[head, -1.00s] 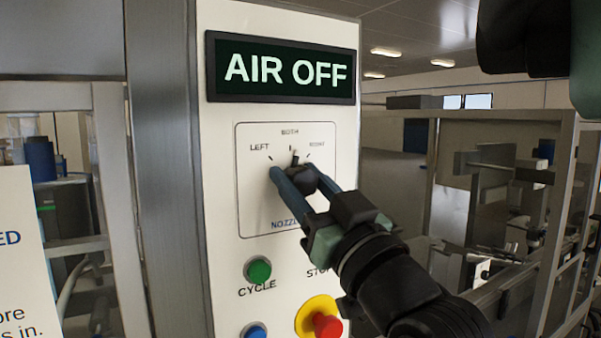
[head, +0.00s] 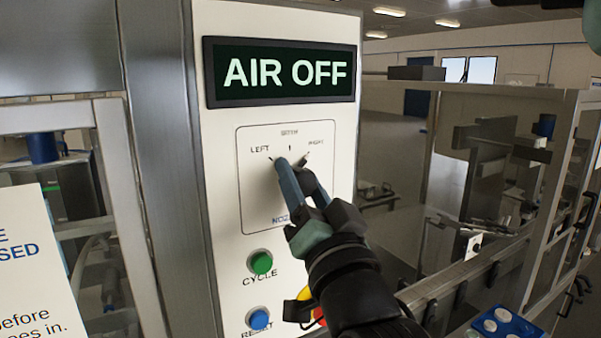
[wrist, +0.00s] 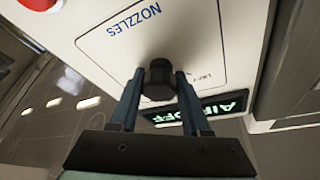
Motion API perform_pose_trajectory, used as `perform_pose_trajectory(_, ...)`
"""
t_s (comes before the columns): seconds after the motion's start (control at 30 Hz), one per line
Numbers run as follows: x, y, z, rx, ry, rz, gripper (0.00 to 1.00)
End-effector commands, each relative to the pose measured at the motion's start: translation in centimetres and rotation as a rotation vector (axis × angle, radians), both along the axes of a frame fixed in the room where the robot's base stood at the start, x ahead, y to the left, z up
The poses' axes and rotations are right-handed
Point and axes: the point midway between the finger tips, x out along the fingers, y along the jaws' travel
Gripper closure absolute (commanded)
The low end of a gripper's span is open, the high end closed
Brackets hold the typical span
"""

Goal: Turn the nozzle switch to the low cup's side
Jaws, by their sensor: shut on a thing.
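The nozzle switch is a black knob (head: 307,181) on the white panel (head: 345,130), under the labels LEFT, BOTH and RIGHT. My gripper (head: 294,166) is shut on it, with its blue-grey fingers on either side. In the wrist view the knob (wrist: 160,80) sits between the two fingertips. In the head view the knob's pointer appears to lean toward the RIGHT mark, though the fingers partly hide it. The display (head: 282,73) above reads AIR OFF.
Below the switch are a green CYCLE button (head: 260,263) and a blue RESET button (head: 259,319). My arm mostly hides the red stop button with its yellow surround. A printed sign (head: 35,270) is at the left. A metal frame and rail (head: 450,280) stand at the right.

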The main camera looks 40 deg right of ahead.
Motion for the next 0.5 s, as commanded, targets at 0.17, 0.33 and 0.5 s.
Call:
perform_pose_trajectory(0.17, -0.07, -0.01, 0.1, 0.005, -0.005, -0.001, 1.0)
perform_pose_trajectory(0.33, -0.08, -0.01, 0.13, 0.005, -0.006, 0.0, 1.0)
perform_pose_trajectory(0.5, -0.07, -0.01, 0.13, 0.004, -0.006, 0.0, 0.3)
